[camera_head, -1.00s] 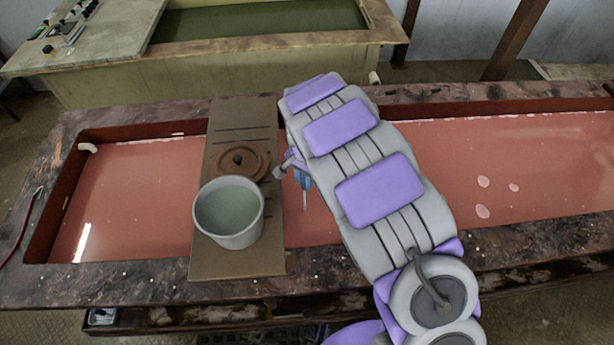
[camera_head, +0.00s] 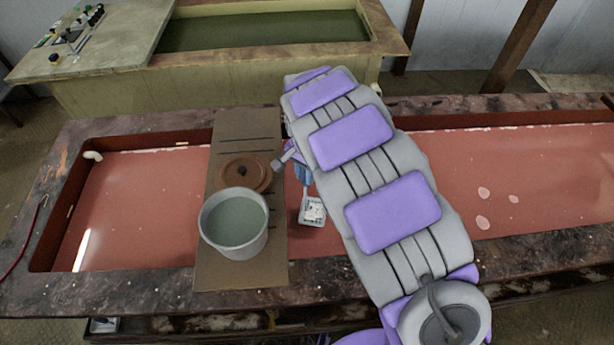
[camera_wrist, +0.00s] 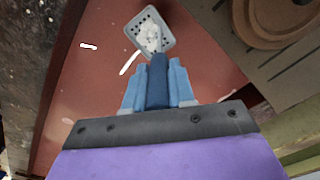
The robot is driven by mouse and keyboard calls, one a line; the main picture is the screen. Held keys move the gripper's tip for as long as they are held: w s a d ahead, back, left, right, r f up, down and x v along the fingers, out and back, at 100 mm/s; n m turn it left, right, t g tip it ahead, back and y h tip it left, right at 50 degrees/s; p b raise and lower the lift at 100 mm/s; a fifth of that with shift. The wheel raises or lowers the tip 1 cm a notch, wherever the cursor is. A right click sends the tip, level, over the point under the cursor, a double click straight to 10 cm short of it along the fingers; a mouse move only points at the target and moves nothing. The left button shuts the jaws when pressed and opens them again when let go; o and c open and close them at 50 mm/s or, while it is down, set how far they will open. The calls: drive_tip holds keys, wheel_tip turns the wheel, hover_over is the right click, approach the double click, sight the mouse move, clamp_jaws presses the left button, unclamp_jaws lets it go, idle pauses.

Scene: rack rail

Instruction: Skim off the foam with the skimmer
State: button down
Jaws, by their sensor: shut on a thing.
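My gripper (camera_wrist: 158,85) is shut on the dark blue handle of the skimmer. The skimmer's pale perforated head (camera_wrist: 150,32) shows in the wrist view with a white clump of foam on it; in the head view the skimmer head (camera_head: 312,213) is just right of the board, over the red liquid. I cannot tell if it touches the liquid. Pale foam patches (camera_head: 483,221) float at the right of the tank (camera_head: 130,215). My arm hides the middle of the tank and most of the gripper in the head view.
A grey bucket (camera_head: 208,240) holding greenish liquid stands on a brown board (camera_head: 240,277) laid across the tank. A round brown lid (camera_head: 236,180) with a knob lies behind it. A second tank (camera_head: 270,55) of green liquid is at the back.

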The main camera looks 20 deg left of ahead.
drive_tip(key=shift+a+r, duration=0.15)
drive_tip(key=shift+r, duration=0.7)
drive_tip(key=r, duration=0.1)
drive_tip(key=d+r+p, duration=0.1)
drive_tip(key=r, duration=0.1)
drive_tip(key=shift+r, duration=0.15)
drive_tip(key=shift+a+r+p, duration=0.15)
drive_tip(key=shift+r+p, duration=0.25)
drive_tip(key=shift+r, duration=0.45)
drive_tip(key=shift+a, duration=0.2)
drive_tip(key=shift+f, duration=0.1)
drive_tip(key=shift+d, duration=0.2)
drive_tip(key=shift+a, duration=0.1)
idle(1.7)
